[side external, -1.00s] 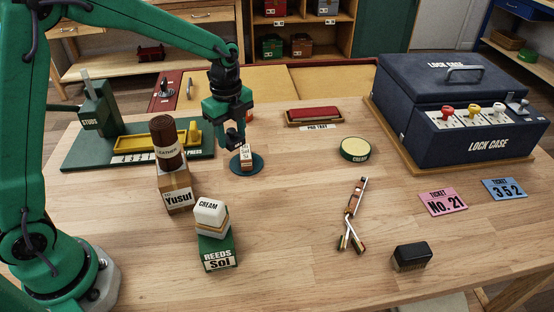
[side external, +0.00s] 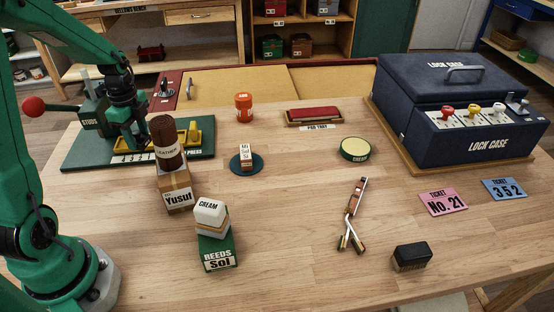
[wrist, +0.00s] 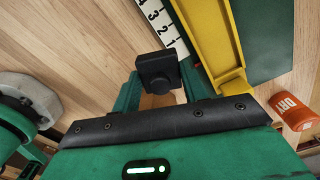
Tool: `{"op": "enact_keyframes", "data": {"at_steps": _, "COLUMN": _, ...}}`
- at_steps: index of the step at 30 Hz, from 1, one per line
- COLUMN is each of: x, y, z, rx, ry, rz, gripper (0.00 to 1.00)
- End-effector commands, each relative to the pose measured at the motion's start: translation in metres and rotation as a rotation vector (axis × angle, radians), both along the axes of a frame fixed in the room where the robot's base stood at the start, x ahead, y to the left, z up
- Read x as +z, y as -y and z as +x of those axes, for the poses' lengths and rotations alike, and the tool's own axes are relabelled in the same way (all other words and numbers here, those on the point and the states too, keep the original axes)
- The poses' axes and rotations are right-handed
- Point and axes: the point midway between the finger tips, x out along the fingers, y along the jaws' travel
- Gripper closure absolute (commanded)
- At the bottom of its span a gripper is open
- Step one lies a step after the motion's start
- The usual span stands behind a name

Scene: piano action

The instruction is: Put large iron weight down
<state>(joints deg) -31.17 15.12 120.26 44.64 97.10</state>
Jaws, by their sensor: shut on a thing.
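My gripper (side external: 128,135) hangs over the front part of the green press base at the left, near the yellow tray (side external: 185,135). In the wrist view its two green fingers (wrist: 158,88) are shut on a black block with a square face and round centre, which looks like the large iron weight (wrist: 158,70). In the side view the weight is hard to make out among the dark gripper parts. The press's white numbered strip (wrist: 160,22) runs just beyond the block. I cannot tell whether the weight touches the surface under it.
Close to my gripper stand a brown jar (side external: 166,150) on the Yusuf box (side external: 176,190) and the press column (side external: 92,118). An orange bottle (side external: 243,107) and a dark round disc (side external: 258,166) bearing labelled blocks (side external: 245,153) stand further right. The table's middle is mostly clear.

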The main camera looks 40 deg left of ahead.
Motion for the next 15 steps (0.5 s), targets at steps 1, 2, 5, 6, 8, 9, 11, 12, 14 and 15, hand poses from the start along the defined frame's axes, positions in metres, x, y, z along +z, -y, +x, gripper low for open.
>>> {"op": "enact_keyframes", "data": {"at_steps": 1, "x": -0.004, "y": -0.004, "z": -0.015, "rx": 0.049, "ry": -0.001, "rz": 0.000, "gripper": 0.92}}
{"op": "enact_keyframes", "data": {"at_steps": 2, "x": -0.006, "y": -0.005, "z": -0.023, "rx": 0.076, "ry": 0.001, "rz": 0.000, "gripper": 0.92}}
{"op": "enact_keyframes", "data": {"at_steps": 5, "x": -0.013, "y": -0.008, "z": -0.048, "rx": 0.162, "ry": 0.000, "rz": 0.000, "gripper": 0.92}}
{"op": "enact_keyframes", "data": {"at_steps": 6, "x": -0.015, "y": -0.009, "z": -0.058, "rx": 0.195, "ry": 0.001, "rz": 0.000, "gripper": 0.92}}
{"op": "enact_keyframes", "data": {"at_steps": 8, "x": -0.019, "y": -0.009, "z": -0.071, "rx": 0.238, "ry": 0.000, "rz": 0.000, "gripper": 0.92}}
{"op": "enact_keyframes", "data": {"at_steps": 9, "x": -0.020, "y": -0.009, "z": -0.077, "rx": 0.264, "ry": 0.001, "rz": 0.001, "gripper": 0.92}}
{"op": "enact_keyframes", "data": {"at_steps": 11, "x": -0.023, "y": -0.009, "z": -0.087, "rx": 0.297, "ry": 0.002, "rz": 0.001, "gripper": 0.92}}
{"op": "enact_keyframes", "data": {"at_steps": 12, "x": -0.024, "y": -0.008, "z": -0.092, "rx": 0.316, "ry": 0.001, "rz": 0.001, "gripper": 0.92}}
{"op": "enact_keyframes", "data": {"at_steps": 14, "x": -0.025, "y": -0.008, "z": -0.098, "rx": 0.338, "ry": 0.002, "rz": 0.001, "gripper": 0.92}}
{"op": "enact_keyframes", "data": {"at_steps": 15, "x": -0.026, "y": -0.008, "z": -0.101, "rx": 0.348, "ry": 0.002, "rz": 0.001, "gripper": 0.92}}
